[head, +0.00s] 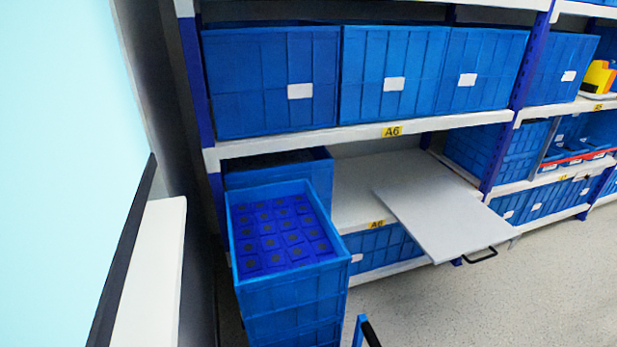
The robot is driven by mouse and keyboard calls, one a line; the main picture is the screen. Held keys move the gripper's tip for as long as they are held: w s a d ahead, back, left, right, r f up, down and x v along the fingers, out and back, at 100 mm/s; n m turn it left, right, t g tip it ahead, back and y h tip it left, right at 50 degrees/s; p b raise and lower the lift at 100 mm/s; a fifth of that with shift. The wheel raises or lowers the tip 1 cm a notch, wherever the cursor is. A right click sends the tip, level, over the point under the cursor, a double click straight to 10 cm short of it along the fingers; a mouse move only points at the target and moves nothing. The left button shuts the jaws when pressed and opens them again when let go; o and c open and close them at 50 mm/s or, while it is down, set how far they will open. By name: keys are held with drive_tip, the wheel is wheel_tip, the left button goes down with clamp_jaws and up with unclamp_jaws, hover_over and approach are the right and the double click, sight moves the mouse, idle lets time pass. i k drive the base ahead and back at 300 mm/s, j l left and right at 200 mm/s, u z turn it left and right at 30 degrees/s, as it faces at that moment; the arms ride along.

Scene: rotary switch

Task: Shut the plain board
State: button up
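The plain board (447,219) is a flat light-grey panel in the head view, right of centre. It sticks out from the middle shelf (352,190) of the rack, over the floor. A dark handle (481,256) is on its front edge, at the lower right corner. The back part of the board lies over the shelf, under the upper shelf. My gripper is not in view, so its place relative to the board cannot be seen.
A stack of blue crates (290,290) with several dark blue pieces stands left of the board. Blue bins (270,80) fill the upper shelf. A blue bar with a black grip (371,333) shows at the bottom edge. The floor (540,290) at the right is clear.

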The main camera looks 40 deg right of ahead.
sight(447, 222)
drive_tip(key=l+z, duration=0.35)
drive_tip(key=l, duration=0.75)
drive_tip(key=i+l+z, duration=0.15)
drive_tip(key=l, duration=0.25)
drive_tip(key=i+l+z, duration=0.15)
drive_tip(key=l, duration=0.2)
